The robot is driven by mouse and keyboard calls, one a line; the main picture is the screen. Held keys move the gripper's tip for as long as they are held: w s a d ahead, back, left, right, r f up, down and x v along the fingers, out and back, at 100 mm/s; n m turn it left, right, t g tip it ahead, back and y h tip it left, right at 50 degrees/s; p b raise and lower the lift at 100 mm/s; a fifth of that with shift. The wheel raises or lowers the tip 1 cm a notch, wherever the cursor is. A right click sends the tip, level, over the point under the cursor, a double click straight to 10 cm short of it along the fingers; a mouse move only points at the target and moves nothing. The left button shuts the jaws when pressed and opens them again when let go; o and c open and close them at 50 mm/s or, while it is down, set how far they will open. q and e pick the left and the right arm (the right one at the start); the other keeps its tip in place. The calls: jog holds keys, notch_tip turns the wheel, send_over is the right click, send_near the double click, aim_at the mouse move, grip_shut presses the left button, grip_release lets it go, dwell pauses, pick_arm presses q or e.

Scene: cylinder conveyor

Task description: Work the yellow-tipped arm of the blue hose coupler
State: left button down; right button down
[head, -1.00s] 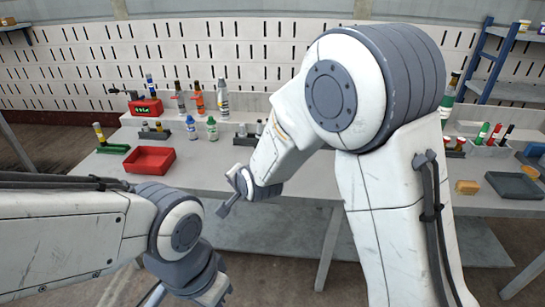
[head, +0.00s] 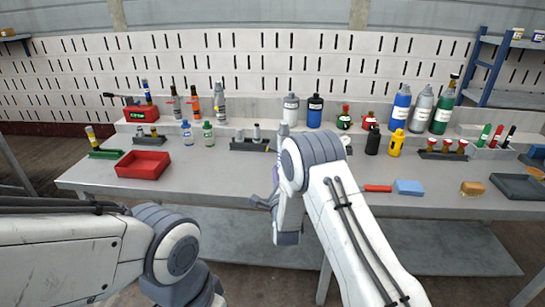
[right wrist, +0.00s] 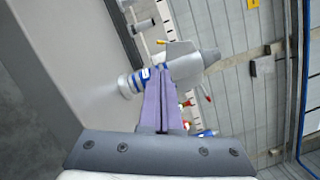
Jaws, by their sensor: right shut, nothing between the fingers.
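The blue hose coupler (right wrist: 134,82) shows in the right wrist view, with a blue and white end and a grey body (right wrist: 190,62). A small yellowish tip (right wrist: 162,42) shows beside it; I cannot tell for sure that it is the coupler's arm. My right gripper (right wrist: 164,70) is shut and empty. Its purple fingers overlap the coupler in that view and hide part of it; whether they touch is unclear.
The bench (head: 230,175) carries a red tray (head: 143,166) at left and a red box (head: 141,114) behind it. Bottles, including a blue one (head: 315,111), stand along the back. A blue block (head: 408,187) and a grey tray (head: 517,187) lie at right. The bench's front middle is clear.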

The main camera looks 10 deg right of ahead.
jog(key=shift+w, duration=0.1)
jog(key=w, duration=0.6)
jog(key=w+r, duration=0.1)
jog(key=w, duration=0.2)
jog(key=shift+w+d, duration=0.3)
jog(key=shift+w, duration=0.05)
